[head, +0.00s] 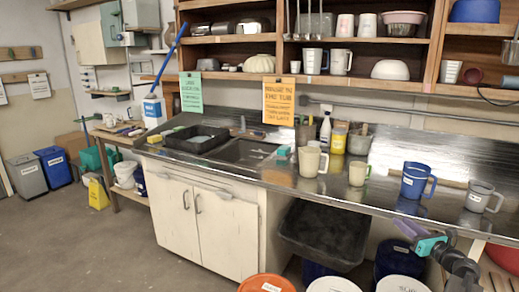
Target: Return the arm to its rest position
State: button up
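My gripper (411,231) is at the lower right of the head view, in front of the steel counter's front edge. Purple and teal parts show at its end, and dark links of my arm run from it down to the bottom right. The fingers are small and seen at an angle, so I cannot tell whether they are open or shut. No held object can be made out. A blue jug (417,181) stands on the counter behind and above it, apparently apart from it.
Below are a black tub (325,235) and several buckets, including an orange-lidded one (267,284). Open floor (95,245) lies left.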

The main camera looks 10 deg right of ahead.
jog(key=w+a+f+y, duration=0.1)
jog(key=w+a+f, duration=0.35)
jog(key=a, duration=0.45)
jog(key=w+a+f+m+g+y, duration=0.15)
jog(key=w+a+f, duration=0.3)
jog(key=a, duration=0.45)
jog(key=w+a+f+n+t+y, duration=0.1)
jog(key=w+a+f+y, duration=0.1)
jog(key=w+a+f, duration=0.5)
jog(key=s+a+f+m+g+h, duration=0.35)
jog(key=a+f+m, duration=0.65)
jog(key=a+f, duration=0.45)
jog(key=s+a+f+m+g+h, duration=0.1)
jog(key=s+a+f+m+g, duration=0.25)
jog(key=s+f, duration=0.35)
jog(key=s+a+f+m+g+h, duration=0.2)
jog(key=s+f+m, duration=0.3)
jog(key=s+f, duration=0.3)
jog(key=s+a+f+m+g+h, duration=0.1)
jog(key=s+a+f+m+g, duration=0.2)
jog(key=s+f, duration=0.4)
jog(key=s+a+m+g+y, duration=0.2)
jog(key=s+m+g, duration=0.8)
jog(key=s, duration=1.4)
jog(key=a+m, duration=0.2)
jog(key=m, duration=0.1)
jog(key=shift+s, duration=0.2)
